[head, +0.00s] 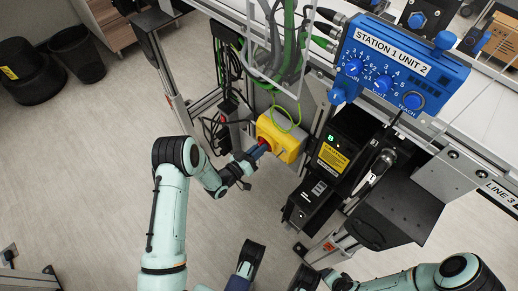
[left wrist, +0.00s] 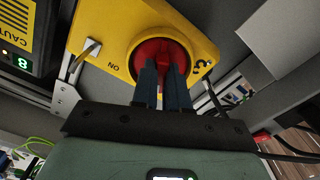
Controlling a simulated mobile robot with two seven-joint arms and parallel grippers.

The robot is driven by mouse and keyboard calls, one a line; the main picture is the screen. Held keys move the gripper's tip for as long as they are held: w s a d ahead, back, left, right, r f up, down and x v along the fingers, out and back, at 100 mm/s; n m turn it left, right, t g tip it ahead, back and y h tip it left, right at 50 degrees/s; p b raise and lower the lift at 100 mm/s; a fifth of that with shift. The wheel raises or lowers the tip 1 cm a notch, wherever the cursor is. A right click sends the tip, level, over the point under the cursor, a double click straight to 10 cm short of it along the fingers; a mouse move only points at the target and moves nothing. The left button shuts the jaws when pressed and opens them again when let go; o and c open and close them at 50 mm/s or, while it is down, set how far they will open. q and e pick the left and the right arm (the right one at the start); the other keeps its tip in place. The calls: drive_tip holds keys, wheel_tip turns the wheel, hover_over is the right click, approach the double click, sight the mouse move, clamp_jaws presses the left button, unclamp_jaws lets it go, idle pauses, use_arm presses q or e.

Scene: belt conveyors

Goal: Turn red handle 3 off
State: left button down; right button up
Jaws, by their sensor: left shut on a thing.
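A red rotary handle (left wrist: 161,48) sits on a yellow switch box (head: 287,137) under the line's frame. The box also fills the top of the left wrist view (left wrist: 110,35), with "ON" printed left of the handle. My left gripper (head: 260,150) is shut on the red handle. In the left wrist view its two dark fingers (left wrist: 163,75) lie on either side of the handle's grip and hide part of it.
A black unit with a yellow caution label (head: 333,158) stands right of the box. Cables hang above and left of it. Open floor (head: 80,170) lies at left.

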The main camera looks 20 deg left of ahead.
use_arm(q)
drive_tip(key=shift+n, duration=1.9)
use_arm(e)
drive_tip(key=shift+s+f, duration=0.25)
drive_tip(key=shift+s, duration=0.05)
use_arm(q)
drive_tip(key=shift+s+f, duration=0.1)
drive_tip(key=c, duration=1.1)
unclamp_jaws()
drive_tip(key=shift+c, duration=0.2)
drive_tip(key=p+v, duration=0.2)
drive_tip(key=v, duration=1.1)
use_arm(e)
drive_tip(key=shift+t, duration=0.3)
drive_tip(key=r, duration=0.1)
drive_tip(key=w+r, duration=0.1)
drive_tip(key=w+a+r, duration=0.1)
drive_tip(key=r, duration=0.1)
drive_tip(key=shift+a, duration=0.1)
use_arm(q)
drive_tip(key=shift+s, duration=0.15)
